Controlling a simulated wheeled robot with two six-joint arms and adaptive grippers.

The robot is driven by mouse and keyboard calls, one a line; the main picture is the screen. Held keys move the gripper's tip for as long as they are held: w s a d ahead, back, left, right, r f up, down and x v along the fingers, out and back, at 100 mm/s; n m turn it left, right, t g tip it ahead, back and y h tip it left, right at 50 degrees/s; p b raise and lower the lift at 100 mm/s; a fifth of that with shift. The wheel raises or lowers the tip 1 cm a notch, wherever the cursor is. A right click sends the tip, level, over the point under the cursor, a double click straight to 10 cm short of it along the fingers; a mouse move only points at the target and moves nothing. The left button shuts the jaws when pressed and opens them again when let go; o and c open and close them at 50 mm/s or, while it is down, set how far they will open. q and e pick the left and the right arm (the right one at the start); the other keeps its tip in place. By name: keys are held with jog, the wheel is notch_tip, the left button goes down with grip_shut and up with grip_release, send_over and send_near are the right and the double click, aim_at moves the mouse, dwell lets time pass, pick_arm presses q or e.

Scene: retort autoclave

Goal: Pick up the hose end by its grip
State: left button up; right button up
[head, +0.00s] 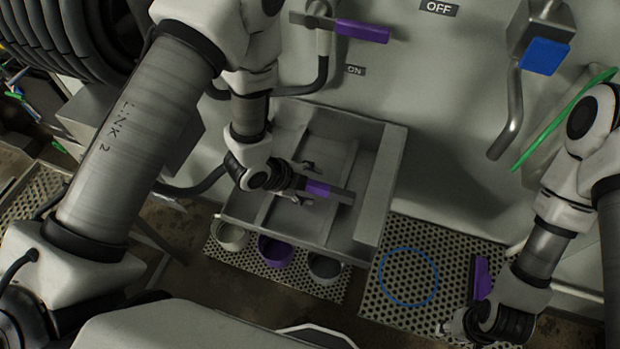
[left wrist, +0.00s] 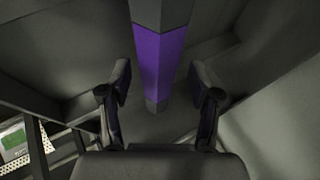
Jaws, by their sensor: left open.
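The hose end is a grey bar with a purple grip (head: 318,188), lying in the open grey bin at the middle of the head view. The purple grip (left wrist: 162,62) also shows in the left wrist view, with grey sections above and below it. My left gripper (head: 306,185) is open, with one finger on each side of the hose end. In the left wrist view a gap shows between each finger and the bar, and the bar's lower end lies between the fingers. My right gripper (head: 447,327) is at the lower right, small and partly hidden by its wrist.
The grey bin (head: 374,190) has raised walls around the hose end. Several cups (head: 276,250) stand below it on a perforated mat. A blue ring (head: 407,277) lies on the mat to the right. A purple-handled lever (head: 362,31) and a blue-handled pipe (head: 543,56) project from the wall.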

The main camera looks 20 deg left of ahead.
pick_arm(q)
jog(key=shift+s, duration=0.1)
jog(key=shift+s+r, duration=0.1)
jog(key=shift+s, duration=0.05)
jog(key=c, duration=0.5)
grip_shut()
jog(key=shift+r, duration=0.1)
